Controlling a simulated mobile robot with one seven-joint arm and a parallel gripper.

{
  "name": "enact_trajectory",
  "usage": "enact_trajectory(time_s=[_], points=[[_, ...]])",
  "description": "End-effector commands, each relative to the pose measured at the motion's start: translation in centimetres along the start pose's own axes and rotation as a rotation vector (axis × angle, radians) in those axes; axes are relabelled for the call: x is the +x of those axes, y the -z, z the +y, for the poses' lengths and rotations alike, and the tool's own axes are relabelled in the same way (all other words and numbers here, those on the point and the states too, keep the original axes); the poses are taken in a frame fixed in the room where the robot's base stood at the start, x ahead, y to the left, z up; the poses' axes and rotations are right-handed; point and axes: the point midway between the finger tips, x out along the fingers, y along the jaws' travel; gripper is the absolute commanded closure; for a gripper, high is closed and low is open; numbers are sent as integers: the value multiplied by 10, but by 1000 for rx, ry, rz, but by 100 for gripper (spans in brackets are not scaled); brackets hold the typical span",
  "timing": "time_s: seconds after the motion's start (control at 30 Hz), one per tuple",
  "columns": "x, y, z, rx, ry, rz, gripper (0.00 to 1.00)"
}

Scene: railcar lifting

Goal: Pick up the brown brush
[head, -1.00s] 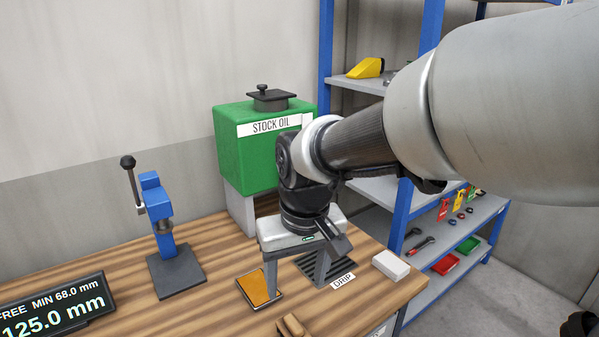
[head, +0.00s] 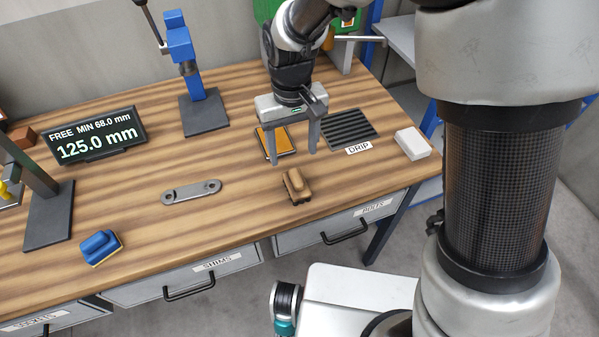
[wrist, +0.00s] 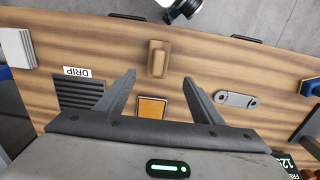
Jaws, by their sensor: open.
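My gripper (head: 294,158) is open and empty, fingers pointing down, above the bench and behind the brush in the head view. In the wrist view my gripper (wrist: 158,80) has its two fingers spread wide. Nothing hides the brush.
An orange pad (head: 275,141) lies under my gripper, with the black drip grate (head: 350,128) and a white block (head: 412,143) to the right. A grey link plate (head: 191,192) and a blue brush (head: 101,248) lie left. A blue press (head: 190,80) stands behind.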

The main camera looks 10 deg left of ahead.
Motion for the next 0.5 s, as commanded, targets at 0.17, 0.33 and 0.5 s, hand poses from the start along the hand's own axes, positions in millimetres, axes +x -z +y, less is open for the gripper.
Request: enact_trajectory(time_s=[0.17, 0.33, 0.5], points=[[41, -2, 1, 1, -1, -5, 39], [68, -1, 1, 1, -1, -1, 39], [78, 0, 1, 1, -1, 1, 39]])
